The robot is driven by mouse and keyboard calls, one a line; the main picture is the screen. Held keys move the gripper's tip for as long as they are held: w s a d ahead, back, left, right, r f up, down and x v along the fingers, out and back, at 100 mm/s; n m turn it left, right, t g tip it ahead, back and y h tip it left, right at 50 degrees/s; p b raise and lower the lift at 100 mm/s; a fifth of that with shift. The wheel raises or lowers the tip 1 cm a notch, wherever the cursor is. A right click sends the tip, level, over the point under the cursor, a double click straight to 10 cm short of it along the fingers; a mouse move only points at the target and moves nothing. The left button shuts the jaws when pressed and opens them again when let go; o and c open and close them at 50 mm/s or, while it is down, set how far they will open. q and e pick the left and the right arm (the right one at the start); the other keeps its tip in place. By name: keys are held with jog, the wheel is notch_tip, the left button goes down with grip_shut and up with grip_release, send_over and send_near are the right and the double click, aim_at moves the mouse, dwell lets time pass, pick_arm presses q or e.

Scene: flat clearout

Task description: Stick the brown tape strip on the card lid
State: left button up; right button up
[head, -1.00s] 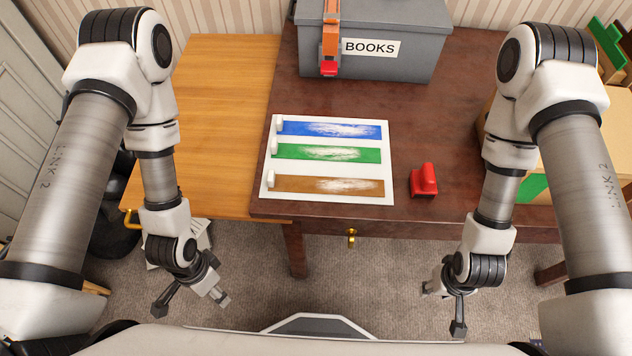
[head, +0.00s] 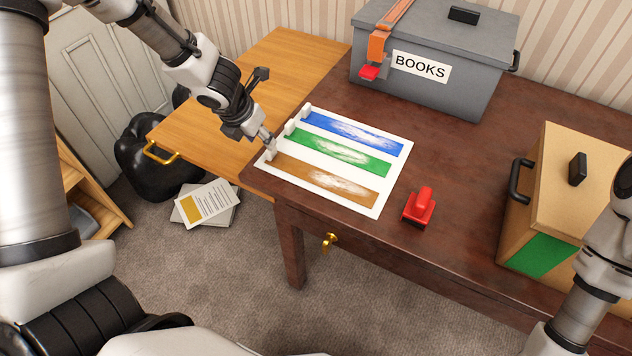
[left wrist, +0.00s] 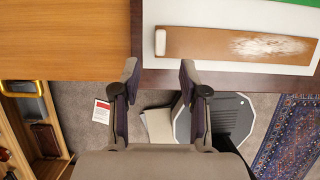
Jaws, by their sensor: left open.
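The brown tape strip (head: 318,184) lies on a white backing sheet (head: 397,172) at the table's near left corner, with a white tab at its left end. It also shows in the left wrist view (left wrist: 210,44), flat on the sheet. My left gripper (head: 266,108) is open and empty beside the sheet's left end, close to the tabs; in the left wrist view its fingertips (left wrist: 158,68) are apart, below the tab. The card-coloured box (head: 520,215) stands at the right, its lid (head: 603,150) bearing a black knob. My right gripper is out of view.
Green (head: 345,152) and blue (head: 358,133) strips lie on the same sheet. A red stamp-like block (head: 419,207) sits right of it. A grey BOOKS box (head: 440,95) with an orange strap stands behind. A lower wooden surface (head: 215,120) adjoins the table's left side.

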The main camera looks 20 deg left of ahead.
pick_arm(q)
jog(key=shift+w+a+f+b, duration=0.35)
jog(key=shift+w+f+b, duration=0.2)
jog(key=shift+f, duration=0.25)
jog(key=b+x, duration=0.1)
jog(key=x, duration=0.1)
jog(key=b+x, duration=0.1)
jog(key=x, duration=0.1)
jog(key=b+x, duration=0.1)
jog(key=x, duration=0.1)
jog(key=shift+d+r, duration=0.1)
jog(key=shift+d, duration=0.25)
jog(key=shift+r, duration=0.1)
grip_shut()
